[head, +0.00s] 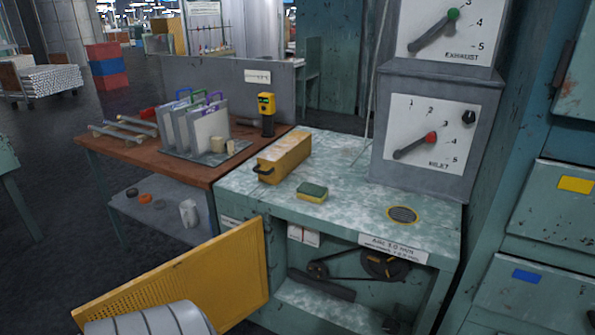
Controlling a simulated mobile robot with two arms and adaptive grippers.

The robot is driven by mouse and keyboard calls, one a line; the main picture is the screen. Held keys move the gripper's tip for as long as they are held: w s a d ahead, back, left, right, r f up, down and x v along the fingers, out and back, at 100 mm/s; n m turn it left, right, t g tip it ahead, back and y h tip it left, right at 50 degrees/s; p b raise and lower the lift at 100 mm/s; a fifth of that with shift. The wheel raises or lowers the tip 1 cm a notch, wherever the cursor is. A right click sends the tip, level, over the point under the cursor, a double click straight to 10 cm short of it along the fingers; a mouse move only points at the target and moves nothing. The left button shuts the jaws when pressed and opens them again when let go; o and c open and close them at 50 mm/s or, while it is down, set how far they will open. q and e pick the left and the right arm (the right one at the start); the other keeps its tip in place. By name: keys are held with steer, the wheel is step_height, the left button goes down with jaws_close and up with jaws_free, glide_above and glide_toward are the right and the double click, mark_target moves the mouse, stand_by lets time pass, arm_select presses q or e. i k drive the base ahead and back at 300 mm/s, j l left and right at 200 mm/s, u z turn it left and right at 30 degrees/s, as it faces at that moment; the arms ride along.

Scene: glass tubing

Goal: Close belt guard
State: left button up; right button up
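The belt guard (185,277) is a yellow panel with a perforated part, in the lower left of the head view. It stands swung open, out to the left from the front of the green machine cabinet (338,219). Its right edge meets the left side of the cabinet opening. Inside the opening, a belt runs between a small pulley (317,270) and a larger dark wheel (385,264), both exposed. A grey ribbed rounded part covers the panel's lower edge. Neither of my grippers is in view.
A yellow toolbox (284,157) and a sponge (312,192) lie on the cabinet top. A control box with dials (427,140) stands at its back right. A wooden bench (113,149) with a rack stands left. Drawers (547,213) are at the right.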

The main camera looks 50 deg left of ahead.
mark_target(222, 304)
steer(key=u, duration=1.65)
steer(key=j+z, duration=0.3)
steer(key=j, duration=0.9)
steer(key=j+z, duration=0.2)
steer(key=j, duration=0.2)
steer(key=j+z, duration=0.25)
steer(key=j, duration=0.2)
steer(key=j+z, duration=0.2)
steer(key=j, duration=0.2)
steer(key=k+j+z, duration=0.1)
steer(key=j+z, duration=0.15)
steer(key=j, duration=0.15)
steer(key=k+j+z, duration=0.2)
steer(key=j, duration=0.2)
steer(key=j+z, duration=0.25)
steer(key=j, duration=0.15)
steer(key=i+j+z, duration=0.15)
steer(key=j+z, duration=0.15)
steer(key=j, duration=0.5)
steer(key=j+z, duration=0.3)
steer(key=j, duration=0.55)
steer(key=i, duration=0.05)
